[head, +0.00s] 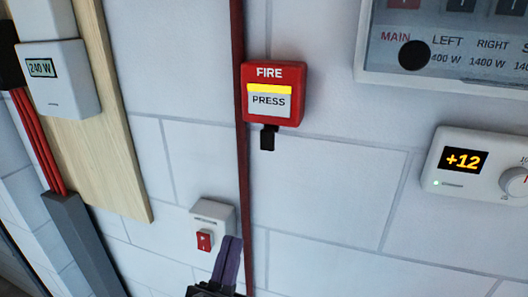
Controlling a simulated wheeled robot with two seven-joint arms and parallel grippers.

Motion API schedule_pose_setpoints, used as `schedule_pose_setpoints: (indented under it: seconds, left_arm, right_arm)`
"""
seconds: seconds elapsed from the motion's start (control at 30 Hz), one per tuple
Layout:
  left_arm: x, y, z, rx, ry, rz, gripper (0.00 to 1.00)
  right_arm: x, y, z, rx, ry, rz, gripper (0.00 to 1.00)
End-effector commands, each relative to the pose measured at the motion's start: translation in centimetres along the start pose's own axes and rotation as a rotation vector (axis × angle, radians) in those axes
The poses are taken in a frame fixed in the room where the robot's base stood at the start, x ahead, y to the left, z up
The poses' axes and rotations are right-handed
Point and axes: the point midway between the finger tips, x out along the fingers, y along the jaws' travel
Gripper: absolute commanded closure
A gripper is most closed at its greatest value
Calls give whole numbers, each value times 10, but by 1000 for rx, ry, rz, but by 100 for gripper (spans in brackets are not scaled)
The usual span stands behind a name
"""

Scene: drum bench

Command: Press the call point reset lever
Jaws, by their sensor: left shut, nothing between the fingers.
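The red fire call point (273,93) is fixed on the white block wall, a little above the middle of the head view. Its front reads FIRE and PRESS, with a yellow strip above the PRESS panel. A small black reset lever (268,138) hangs from its underside. My left gripper (232,244) is at the bottom of the view, shut and empty, pointing up. It is below and to the left of the lever, clearly apart from it in the picture. My right gripper is not in view.
A white switch with a red rocker (204,241) is beside my left gripper's tip. A dark red conduit (242,180) runs down the wall. A thermostat (480,165) and a control panel (450,78) are at right. A meter (57,80) sits on a wooden board (125,150) at left.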

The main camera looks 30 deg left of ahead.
Motion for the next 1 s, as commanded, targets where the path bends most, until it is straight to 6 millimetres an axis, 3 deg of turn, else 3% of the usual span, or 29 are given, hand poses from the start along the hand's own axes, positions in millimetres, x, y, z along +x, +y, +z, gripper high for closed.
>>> schedule_pose_setpoints:
  seconds: [0.17, 0.27, 0.7, 0.8, 1.0]
  left_arm:
    - [2, 0, 0, 0, -1, 1, 100]
    - [12, 0, -1, 0, 1, 1, 100]
    - [107, 1, -2, -2, 2, 1, 100]
    - [115, 1, 15, 0, -2, 3, 100]
    - [127, 1, 29, -1, -3, 3, 100]
  right_arm:
    - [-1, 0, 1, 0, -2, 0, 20]
    - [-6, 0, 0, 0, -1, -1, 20]
    - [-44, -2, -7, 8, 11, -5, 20]
    - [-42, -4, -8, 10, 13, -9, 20]
    - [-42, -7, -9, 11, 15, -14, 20]
